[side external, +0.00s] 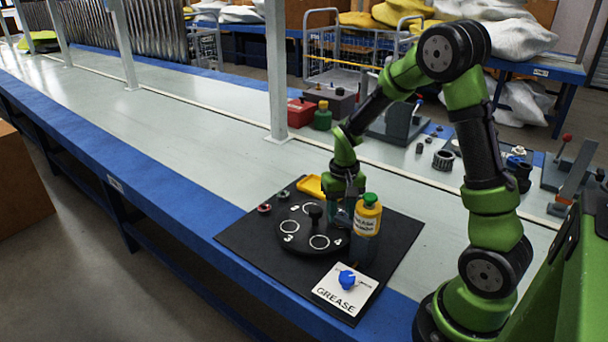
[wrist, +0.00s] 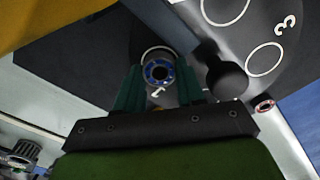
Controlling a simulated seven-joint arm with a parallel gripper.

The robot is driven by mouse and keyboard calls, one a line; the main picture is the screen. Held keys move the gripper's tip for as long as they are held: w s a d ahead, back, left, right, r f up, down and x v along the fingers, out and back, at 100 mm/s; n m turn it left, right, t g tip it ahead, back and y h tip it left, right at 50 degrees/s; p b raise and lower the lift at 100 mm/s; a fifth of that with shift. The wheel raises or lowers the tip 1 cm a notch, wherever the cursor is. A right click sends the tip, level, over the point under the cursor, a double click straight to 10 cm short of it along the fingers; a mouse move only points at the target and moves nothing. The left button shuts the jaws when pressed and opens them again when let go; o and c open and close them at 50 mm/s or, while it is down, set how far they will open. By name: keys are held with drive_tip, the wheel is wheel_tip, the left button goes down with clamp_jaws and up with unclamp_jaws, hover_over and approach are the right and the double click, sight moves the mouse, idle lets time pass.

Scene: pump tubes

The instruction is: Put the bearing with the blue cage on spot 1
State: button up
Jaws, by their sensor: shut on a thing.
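The bearing with the blue cage (wrist: 158,72) is between the two teal fingers of my gripper (wrist: 159,80) in the wrist view. The gripper is shut on it. The bearing appears inside or just above a white ring, spot 1 (wrist: 157,48), with its numeral beside the ring. I cannot tell whether it touches the disc. The black disc (side external: 295,238) shows in the side view with several white rings. There my gripper (side external: 343,214) is low over the disc's right edge, partly behind a bottle, and the bearing is hidden.
The yellow bottle with a green cap (side external: 368,214) stands close beside my gripper. A black knob (side external: 315,213) rises from the disc's middle. Two other bearings (side external: 264,209) (side external: 283,197) lie left of the disc. A yellow tray (side external: 310,186) is behind; a GREASE card (side external: 338,294) with a blue piece is in front.

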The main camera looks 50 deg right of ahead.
drive_tip(key=shift+f, duration=0.1)
drive_tip(key=o, duration=0.8)
wheel_tip(320, 180, up, 12)
drive_tip(key=s+a+r+n+t, duration=0.1)
drive_tip(key=s+a+r+t, duration=0.1)
drive_tip(key=a, duration=0.3)
drive_tip(key=s+a+r+n+t+y, duration=0.1)
drive_tip(key=s+a+r+t, duration=0.1)
drive_tip(key=s+a, duration=0.3)
drive_tip(key=s+a+r+n+t+y, duration=0.1)
drive_tip(key=s+a+r+t, duration=0.2)
drive_tip(key=a+r, duration=0.1)
drive_tip(key=shift+s+a+r+n, duration=0.1)
drive_tip(key=shift+s+a+n, duration=0.2)
drive_tip(key=shift+a, duration=0.45)
